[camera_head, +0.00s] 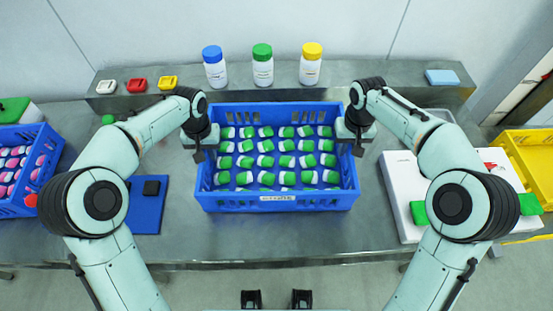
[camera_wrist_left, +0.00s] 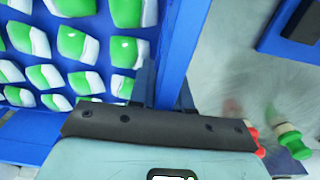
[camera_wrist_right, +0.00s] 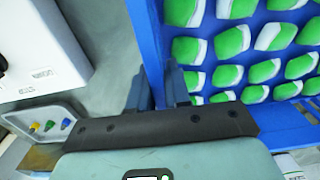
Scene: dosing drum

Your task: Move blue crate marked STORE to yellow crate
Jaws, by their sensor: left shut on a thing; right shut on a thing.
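The blue crate (camera_head: 277,202) with a white label on its front stands on the steel table in the middle of the head view. The label is too small to read for sure. It holds many green-and-white pieces in rows. My left gripper (camera_head: 197,150) is shut on its left wall, which shows in the left wrist view (camera_wrist_left: 180,50). My right gripper (camera_head: 357,145) is shut on its right wall, also seen in the right wrist view (camera_wrist_right: 150,45). The yellow crate (camera_head: 528,150) is at the far right, partly cut off by the picture edge.
Another blue crate (camera_head: 50,187) with pink-and-white pieces is at the left. A blue mat (camera_head: 148,212) lies left of the middle crate. A white box (camera_head: 403,190) stands to its right, before the yellow crate. Three capped bottles (camera_head: 263,70) stand on the back shelf.

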